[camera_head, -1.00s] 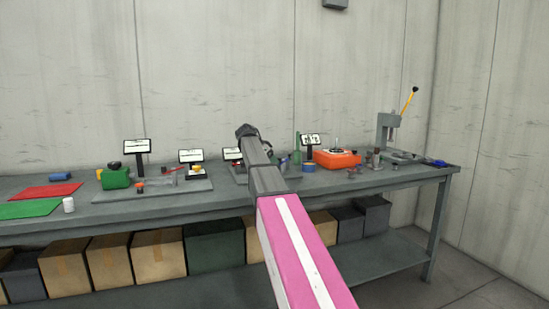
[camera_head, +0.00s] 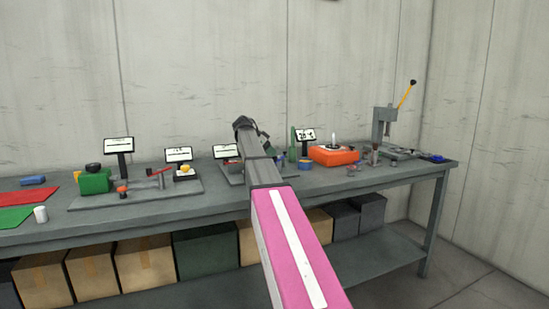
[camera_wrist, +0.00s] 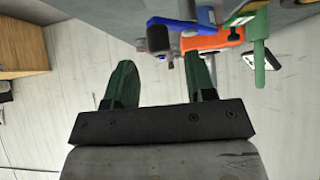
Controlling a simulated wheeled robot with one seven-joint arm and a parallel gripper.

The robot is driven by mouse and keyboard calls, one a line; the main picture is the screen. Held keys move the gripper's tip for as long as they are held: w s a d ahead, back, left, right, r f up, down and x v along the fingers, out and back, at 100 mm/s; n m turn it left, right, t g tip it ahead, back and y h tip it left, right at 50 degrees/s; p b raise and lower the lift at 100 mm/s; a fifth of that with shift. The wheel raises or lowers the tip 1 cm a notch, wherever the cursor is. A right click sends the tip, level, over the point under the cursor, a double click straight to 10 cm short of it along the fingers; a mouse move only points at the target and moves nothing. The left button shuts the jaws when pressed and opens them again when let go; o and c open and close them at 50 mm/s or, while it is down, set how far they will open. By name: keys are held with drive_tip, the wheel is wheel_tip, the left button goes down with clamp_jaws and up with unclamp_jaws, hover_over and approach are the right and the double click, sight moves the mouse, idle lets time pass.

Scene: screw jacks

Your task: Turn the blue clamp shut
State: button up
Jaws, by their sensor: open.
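A blue part, which looks like the clamp, shows in the wrist view (camera_wrist: 178,23) at the top, with a dark block (camera_wrist: 158,39) at its left end. My gripper (camera_wrist: 160,66) has two green fingers spread apart with nothing between them; the blue part lies beyond the fingertips, apart from them. In the head view my arm's dark end (camera_head: 246,126) is over the middle of the bench and hides much of what is behind it. A small piece of blue (camera_head: 283,160) shows just right of the arm there; I cannot tell whether it is the clamp.
The bench (camera_head: 225,200) carries an orange box (camera_head: 333,155), a press with a yellow lever (camera_head: 385,125), a green block (camera_head: 95,182) and small sign stands. In the wrist view a green post (camera_wrist: 259,62) stands right of the fingers.

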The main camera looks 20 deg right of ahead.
drive_tip(key=shift+x, duration=2)
drive_tip(key=c, duration=0.8)
